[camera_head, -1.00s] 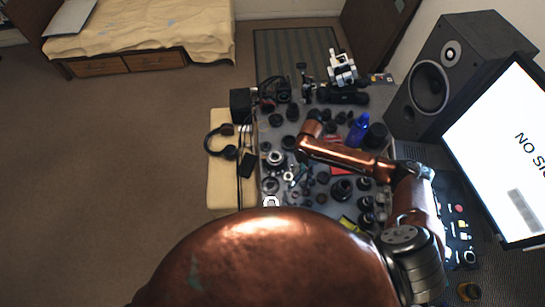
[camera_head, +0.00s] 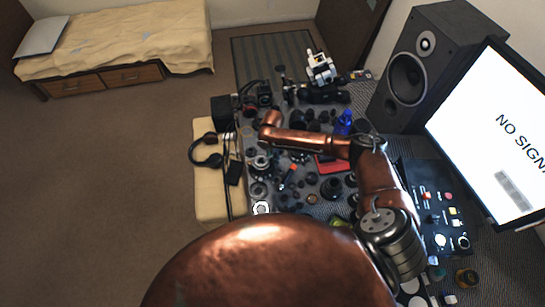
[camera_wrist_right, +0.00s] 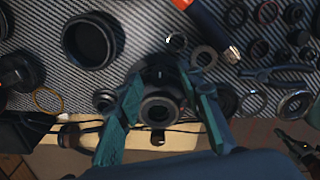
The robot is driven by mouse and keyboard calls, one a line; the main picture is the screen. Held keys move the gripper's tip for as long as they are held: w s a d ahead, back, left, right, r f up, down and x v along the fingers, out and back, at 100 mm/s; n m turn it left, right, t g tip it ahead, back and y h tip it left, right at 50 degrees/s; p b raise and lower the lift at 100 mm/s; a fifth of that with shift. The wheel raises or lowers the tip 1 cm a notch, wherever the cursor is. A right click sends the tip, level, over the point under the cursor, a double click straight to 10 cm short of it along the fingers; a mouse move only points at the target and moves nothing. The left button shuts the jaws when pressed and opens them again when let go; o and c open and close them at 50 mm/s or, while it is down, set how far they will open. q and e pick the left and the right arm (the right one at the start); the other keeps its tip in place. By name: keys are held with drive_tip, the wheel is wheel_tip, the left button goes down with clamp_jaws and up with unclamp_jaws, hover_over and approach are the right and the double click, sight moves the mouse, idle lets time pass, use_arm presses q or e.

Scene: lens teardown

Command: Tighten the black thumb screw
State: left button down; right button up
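I cannot pick out the black thumb screw for certain among the many small dark parts. In the right wrist view, a black round part with a ring-shaped face (camera_wrist_right: 160,108) lies between the two teal fingers of my right gripper (camera_wrist_right: 160,72). The fingers stand apart, and I see no clear contact with that part. In the head view my right arm reaches left across the bench; its copper wrist end is over the bench's left part, and the fingers are too small or hidden to make out. My left gripper is not in view.
The grey bench is crowded with lens parts. A black ring-shaped barrel (camera_wrist_right: 90,42) and an orange-handled tool (camera_wrist_right: 212,25) lie near my right gripper. A blue bottle (camera_head: 343,124), red tray (camera_head: 328,165), headphones (camera_head: 207,152), speaker (camera_head: 408,75) and monitor (camera_head: 500,140) stand around.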

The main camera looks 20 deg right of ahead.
clamp_jaws()
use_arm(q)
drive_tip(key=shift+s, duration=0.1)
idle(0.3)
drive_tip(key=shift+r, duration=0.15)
use_arm(e)
drive_tip(key=shift+r+m+p, duration=0.1)
drive_tip(key=shift+m+p, duration=0.7)
drive_tip(key=shift+p, duration=0.2)
drive_tip(key=m+p, duration=0.5)
drive_tip(key=shift+m, duration=0.4)
use_arm(q)
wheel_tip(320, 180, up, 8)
drive_tip(key=p, duration=0.1)
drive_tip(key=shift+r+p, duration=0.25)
drive_tip(key=shift+p, duration=0.15)
use_arm(e)
drive_tip(key=shift+m, duration=1.4)
